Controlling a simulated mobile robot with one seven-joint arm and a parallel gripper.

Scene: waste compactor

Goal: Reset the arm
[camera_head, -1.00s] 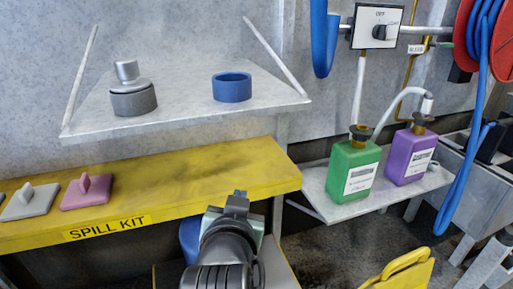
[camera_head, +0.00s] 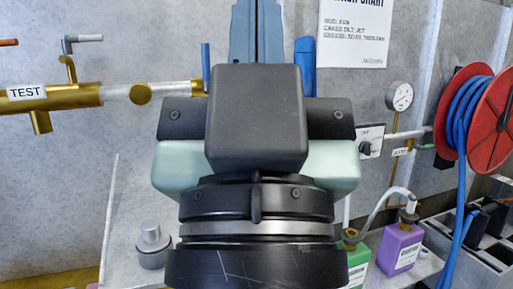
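My gripper (camera_head: 257,30) fills the middle of the view, seen from behind with its fingers pointing up. The blue-grey fingers stand side by side at the top centre, with no gap visible between them, and look shut. Their tips are cut off by the top edge. Nothing shows held in them. The black and pale green hand and dark wrist hide much of the wall and shelf behind.
A grey-capped container (camera_head: 154,248) stands on the shelf at left. Green (camera_head: 356,268) and purple (camera_head: 401,248) bottles stand at lower right. A yellow TEST pipe (camera_head: 70,97), gauge (camera_head: 399,96), poster (camera_head: 353,35) and red hose reel (camera_head: 487,112) are on the wall.

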